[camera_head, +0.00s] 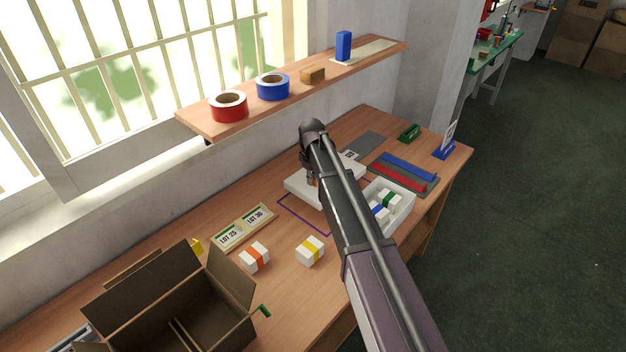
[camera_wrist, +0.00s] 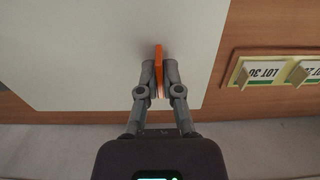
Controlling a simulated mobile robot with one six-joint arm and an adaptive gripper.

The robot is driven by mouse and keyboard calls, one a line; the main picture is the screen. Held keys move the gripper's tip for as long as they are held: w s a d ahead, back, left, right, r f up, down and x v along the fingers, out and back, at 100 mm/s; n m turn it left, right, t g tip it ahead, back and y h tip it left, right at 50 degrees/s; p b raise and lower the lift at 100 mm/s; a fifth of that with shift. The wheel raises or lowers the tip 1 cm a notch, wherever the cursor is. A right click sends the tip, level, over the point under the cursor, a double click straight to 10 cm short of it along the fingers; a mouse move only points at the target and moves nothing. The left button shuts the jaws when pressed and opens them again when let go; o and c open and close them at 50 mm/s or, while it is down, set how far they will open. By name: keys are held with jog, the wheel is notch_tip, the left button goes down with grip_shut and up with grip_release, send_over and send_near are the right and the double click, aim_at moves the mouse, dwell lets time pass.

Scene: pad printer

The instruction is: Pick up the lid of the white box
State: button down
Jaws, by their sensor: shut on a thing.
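A white slab, the lid (camera_head: 297,186), is at the middle of the bench in the head view, partly hidden behind my arm. In the wrist view the white surface (camera_wrist: 75,60) fills the left and middle. An upright orange handle (camera_wrist: 159,54) stands on it near one edge. My gripper (camera_wrist: 159,75) is shut on this handle, one finger on each side.
A purple outline (camera_head: 290,211) lies in front of the lid. An open white bin (camera_head: 408,207) with small banded boxes is right of my arm. LOT plates (camera_head: 243,227), two small boxes (camera_head: 310,250) and an open carton (camera_head: 168,288) are left. A shelf (camera_head: 200,126) with tape rolls hangs behind.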

jog(key=shift+r+p, duration=1.6)
jog(key=shift+r, duration=0.45)
